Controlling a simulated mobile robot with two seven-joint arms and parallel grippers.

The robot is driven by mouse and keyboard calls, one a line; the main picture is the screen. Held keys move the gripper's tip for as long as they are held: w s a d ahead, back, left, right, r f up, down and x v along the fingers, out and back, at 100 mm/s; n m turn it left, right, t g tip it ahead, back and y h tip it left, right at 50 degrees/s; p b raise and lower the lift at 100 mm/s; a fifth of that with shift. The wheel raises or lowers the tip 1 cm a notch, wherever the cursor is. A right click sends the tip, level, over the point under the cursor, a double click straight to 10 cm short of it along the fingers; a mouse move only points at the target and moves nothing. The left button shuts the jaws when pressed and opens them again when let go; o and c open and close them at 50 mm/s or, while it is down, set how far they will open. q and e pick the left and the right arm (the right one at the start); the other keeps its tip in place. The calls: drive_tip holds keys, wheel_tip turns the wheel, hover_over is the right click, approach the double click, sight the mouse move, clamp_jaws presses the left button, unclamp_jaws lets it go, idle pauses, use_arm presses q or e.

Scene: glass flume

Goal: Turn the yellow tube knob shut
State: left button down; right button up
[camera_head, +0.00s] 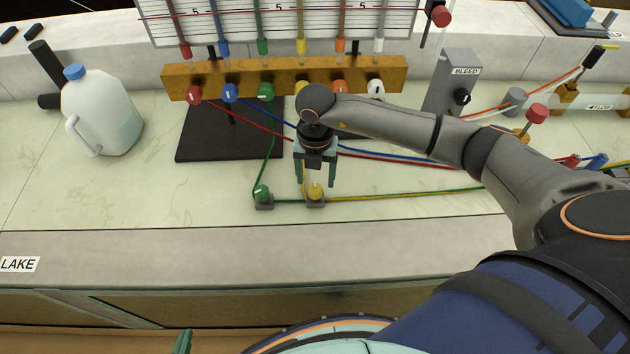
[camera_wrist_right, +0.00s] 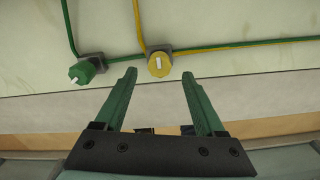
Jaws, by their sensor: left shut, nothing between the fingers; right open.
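The yellow tube knob (camera_head: 315,191) sits on a small grey block on the bench, where the yellow tube meets it. In the right wrist view the yellow knob (camera_wrist_right: 159,66) shows a white bar pointing up and down the picture. My right gripper (camera_head: 316,178) is open and points down just above the knob. In the wrist view its fingertips (camera_wrist_right: 158,76) stand to either side of the knob, apart from it. My left gripper (camera_head: 182,342) shows only as a green fingertip at the bottom edge; it is shut and away from the bench.
A green tube knob (camera_head: 262,192) sits close by on the left. A wooden manifold (camera_head: 180,79) with coloured knobs stands behind, over a black base plate (camera_head: 200,140). A jug (camera_head: 101,110) stands at the left. Coloured tubes run right, under my right arm.

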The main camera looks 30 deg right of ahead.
sight(315, 188)
drive_tip(key=shift+f, duration=1.55)
clamp_jaws()
